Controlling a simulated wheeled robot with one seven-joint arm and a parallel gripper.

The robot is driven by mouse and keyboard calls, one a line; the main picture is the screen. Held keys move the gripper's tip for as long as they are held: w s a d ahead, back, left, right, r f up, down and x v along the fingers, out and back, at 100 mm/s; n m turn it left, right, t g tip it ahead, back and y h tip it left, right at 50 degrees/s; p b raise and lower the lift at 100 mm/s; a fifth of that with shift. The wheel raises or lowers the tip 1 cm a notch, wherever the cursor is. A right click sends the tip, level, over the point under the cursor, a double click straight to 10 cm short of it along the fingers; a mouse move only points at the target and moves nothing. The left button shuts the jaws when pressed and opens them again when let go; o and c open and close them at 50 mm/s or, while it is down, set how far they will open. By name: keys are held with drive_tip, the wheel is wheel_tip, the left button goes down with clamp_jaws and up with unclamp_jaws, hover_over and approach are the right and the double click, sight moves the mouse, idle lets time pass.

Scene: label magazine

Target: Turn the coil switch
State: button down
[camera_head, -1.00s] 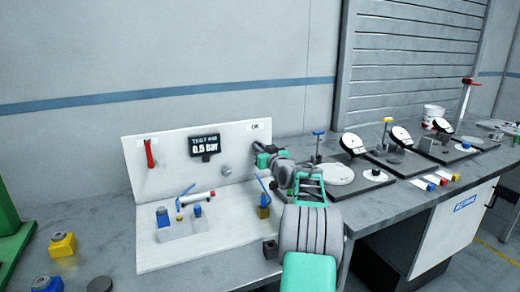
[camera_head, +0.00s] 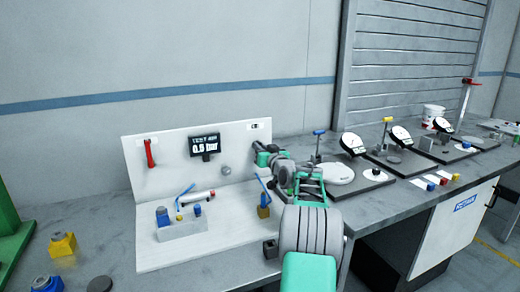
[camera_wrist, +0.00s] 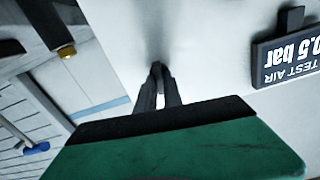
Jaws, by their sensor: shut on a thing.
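The white upright panel (camera_head: 240,160) stands at the back of the bench, with a small white label (camera_head: 254,127) near its top right corner. My gripper (camera_head: 256,146) is at the panel just below that label. In the wrist view, the dark fingers of my gripper (camera_wrist: 158,78) are closed together at the white panel face (camera_wrist: 205,35). The coil switch itself cannot be made out; the fingers and the gripper body cover the spot where they meet the panel, so its angle is hidden.
A tray (camera_head: 182,231) and a blue-levered brass valve (camera_head: 264,212) stand below. Gauges (camera_head: 352,144) stand to the right.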

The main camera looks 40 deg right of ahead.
drive_tip(key=shift+d+m+p, duration=0.1)
drive_tip(key=shift+m+p, duration=0.3)
drive_tip(key=shift+m, duration=3.5)
drive_tip(key=c, duration=1.5)
unclamp_jaws()
drive_tip(key=shift+s, duration=0.1)
drive_tip(key=b+v, duration=0.1)
drive_tip(key=v, duration=0.6)
drive_tip(key=shift+s, duration=0.4)
